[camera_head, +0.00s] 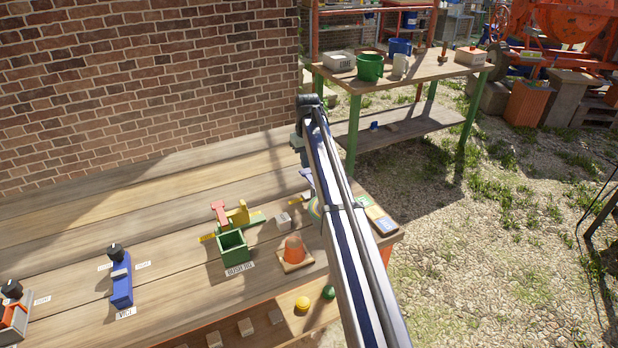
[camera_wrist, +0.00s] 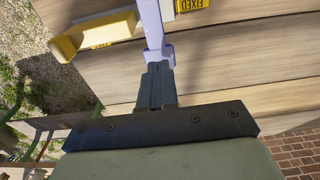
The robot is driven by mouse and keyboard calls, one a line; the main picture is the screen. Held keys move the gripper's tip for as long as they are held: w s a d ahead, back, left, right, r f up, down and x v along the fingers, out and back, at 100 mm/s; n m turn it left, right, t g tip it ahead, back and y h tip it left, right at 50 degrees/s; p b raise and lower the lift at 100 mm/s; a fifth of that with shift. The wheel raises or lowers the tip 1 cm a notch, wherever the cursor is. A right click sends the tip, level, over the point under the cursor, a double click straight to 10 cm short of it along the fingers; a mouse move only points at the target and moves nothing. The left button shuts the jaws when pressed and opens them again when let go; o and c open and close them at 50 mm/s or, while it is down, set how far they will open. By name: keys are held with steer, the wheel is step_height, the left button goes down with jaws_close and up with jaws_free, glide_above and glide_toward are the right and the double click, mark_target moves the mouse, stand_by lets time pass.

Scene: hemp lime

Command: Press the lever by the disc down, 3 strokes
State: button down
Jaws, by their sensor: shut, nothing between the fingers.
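In the head view a lavender lever-like part (camera_head: 306,178) shows just left of my arm. A pale green-yellow rounded edge (camera_head: 313,210), perhaps the disc, shows below it, mostly hidden by my arm. In the wrist view the lavender bar (camera_wrist: 153,25) reaches from the top edge to my fingertips. My gripper (camera_wrist: 158,68) is shut with nothing between its fingers. Its tips are at the bar's near end; I cannot tell whether they touch it. In the head view my gripper (camera_head: 298,145) is partly hidden behind my wrist.
A yellow part (camera_wrist: 95,35) lies left of the bar, and a yellow FIXED label (camera_wrist: 194,5) is beyond it. A brick wall (camera_head: 140,80) stands behind.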

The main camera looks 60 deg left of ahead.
steer(key=shift+d+r, duration=0.15)
steer(key=shift+r, duration=2.15)
